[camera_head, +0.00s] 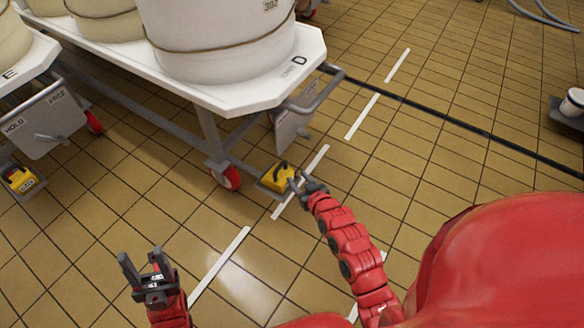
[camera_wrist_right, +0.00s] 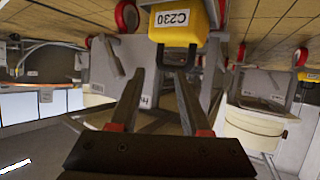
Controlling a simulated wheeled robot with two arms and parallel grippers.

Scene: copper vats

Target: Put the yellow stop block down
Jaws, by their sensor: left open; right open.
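The yellow stop block (camera_head: 277,178) sits on a small grey plate (camera_head: 262,189) on the floor, by the red wheel of trolley D. It has a dark handle on top. In the right wrist view the block (camera_wrist_right: 184,25) appears upside down with a "C230" label, its handle just beyond the fingertips. My right gripper (camera_head: 303,183) is open beside the block, at the handle's right. Its spread fingers also show in the right wrist view (camera_wrist_right: 160,78), with nothing clearly between them. My left gripper (camera_head: 141,258) is open and empty above the floor at lower left.
Trolley D (camera_head: 305,50) carries a large pale vat (camera_head: 220,40). Another yellow block (camera_head: 19,179) stands on a plate at far left, by a trolley with a hanging sign (camera_head: 45,120).

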